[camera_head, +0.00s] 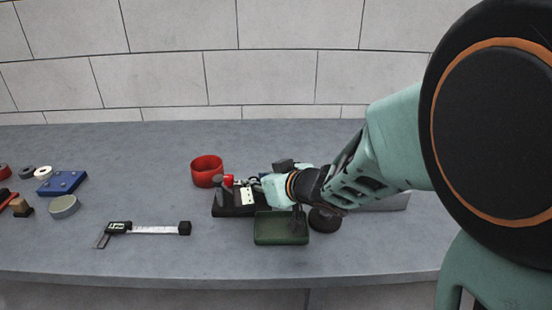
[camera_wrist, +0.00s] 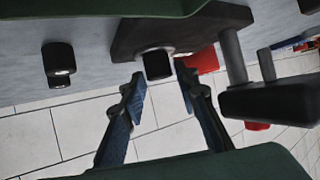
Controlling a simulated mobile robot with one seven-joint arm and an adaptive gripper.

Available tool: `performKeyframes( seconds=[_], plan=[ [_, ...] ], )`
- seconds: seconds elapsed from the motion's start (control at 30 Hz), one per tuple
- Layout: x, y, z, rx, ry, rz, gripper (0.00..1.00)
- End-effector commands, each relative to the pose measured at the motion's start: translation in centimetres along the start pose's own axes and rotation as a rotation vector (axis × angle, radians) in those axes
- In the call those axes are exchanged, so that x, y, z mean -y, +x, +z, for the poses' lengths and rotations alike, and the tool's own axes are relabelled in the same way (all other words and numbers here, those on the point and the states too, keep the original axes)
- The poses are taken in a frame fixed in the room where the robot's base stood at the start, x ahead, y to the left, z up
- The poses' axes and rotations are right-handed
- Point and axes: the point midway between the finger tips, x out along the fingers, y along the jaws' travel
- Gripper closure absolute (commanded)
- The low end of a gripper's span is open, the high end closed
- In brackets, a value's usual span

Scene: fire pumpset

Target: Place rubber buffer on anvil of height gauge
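The height gauge (camera_head: 234,205) stands on the bench, with a dark base, upright parts and a red piece. Its base (camera_wrist: 130,38) and column (camera_wrist: 232,55) show in the wrist view, which is upside down. A short black cylinder, seemingly the rubber buffer (camera_wrist: 157,65), is at the base with a pale metal rim behind it, apparently the anvil. I cannot tell whether they touch. My gripper (camera_wrist: 160,78) is open, with its two fingers apart on either side of the cylinder and not visibly touching it. In the head view my gripper (camera_head: 266,183) is at the gauge and partly hides it.
A green tray (camera_head: 281,240) is in front of the gauge, and a red ring (camera_head: 207,170) is behind it. A caliper (camera_head: 150,229) lies left. Another black cylinder (camera_wrist: 59,62) stands apart from the gauge. Blue block (camera_head: 62,183) and small parts lie far left.

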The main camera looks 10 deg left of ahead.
Motion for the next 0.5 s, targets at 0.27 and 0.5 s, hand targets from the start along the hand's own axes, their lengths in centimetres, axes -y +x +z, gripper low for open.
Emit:
performKeyframes(
  seconds=[0.27,0.5],
  plan=[
    [-0.1,-6.3,-0.6,-0.001,0.002,0.002,0.72],
    [0.0,-9.2,-0.3,0.000,0.001,0.000,0.72]
  ],
)
